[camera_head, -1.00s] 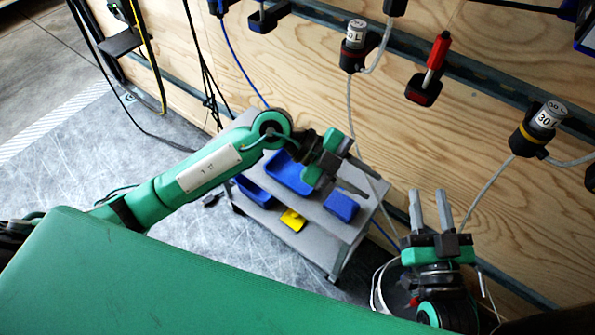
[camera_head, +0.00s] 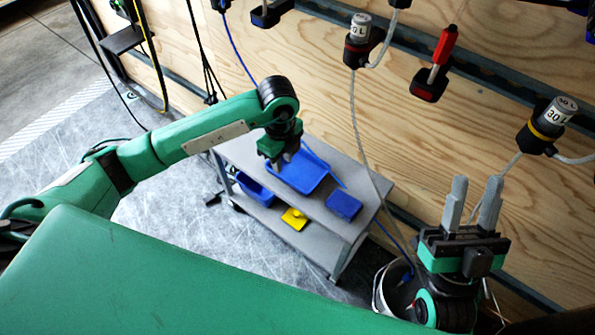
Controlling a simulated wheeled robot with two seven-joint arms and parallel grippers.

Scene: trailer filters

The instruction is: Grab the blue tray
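The blue tray (camera_head: 308,174) lies on the top shelf of a grey cart (camera_head: 350,232), toward its far left part. My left gripper (camera_head: 281,164) points down over the tray's left end and overlaps it in the picture. I cannot tell whether it touches the tray. Its fingers are small and partly hidden, so their opening is unclear. My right gripper (camera_head: 473,203) is at the lower right, away from the cart. Its two grey fingers point up with an empty gap between them.
A blue box (camera_head: 343,206) sits on the cart's top shelf, right of the tray. A blue bin (camera_head: 254,190) and a yellow object (camera_head: 294,218) are on the lower shelf. Hoses hang along the wooden wall (camera_head: 320,80) behind. A bucket (camera_head: 390,290) stands beside my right arm.

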